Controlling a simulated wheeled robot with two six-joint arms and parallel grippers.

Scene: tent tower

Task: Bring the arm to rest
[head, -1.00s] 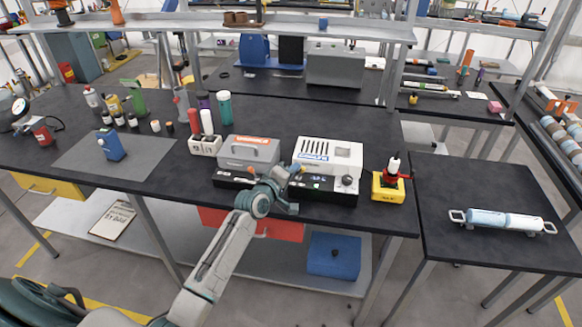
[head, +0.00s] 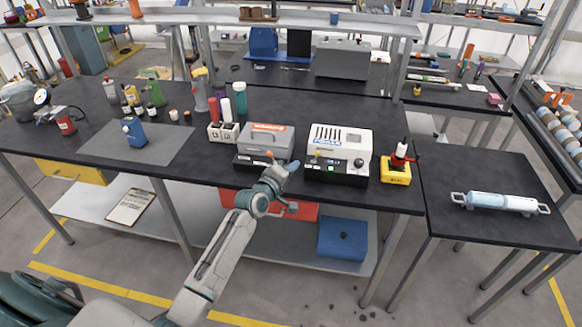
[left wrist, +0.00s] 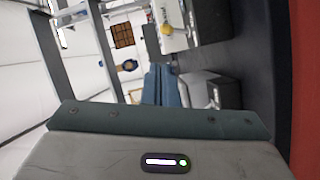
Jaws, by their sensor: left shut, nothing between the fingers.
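My left gripper (head: 290,167) is shut and empty. In the head view it is at the front edge of the black bench (head: 200,155), in front of the grey box-shaped device (head: 266,141) and left of the white device (head: 340,148). From this view I cannot tell whether it touches anything. In the left wrist view my own wrist housing fills the bottom, and the bench scene appears turned on its side. My right gripper is in neither view.
A yellow-based device with a red top (head: 396,168) stands at the bench's right end. A side table (head: 490,225) holds a pale blue cylinder with handles (head: 500,203). Bottles, a blue device (head: 134,130) and a grey mat (head: 165,148) are to the left. A blue box (head: 342,240) sits below.

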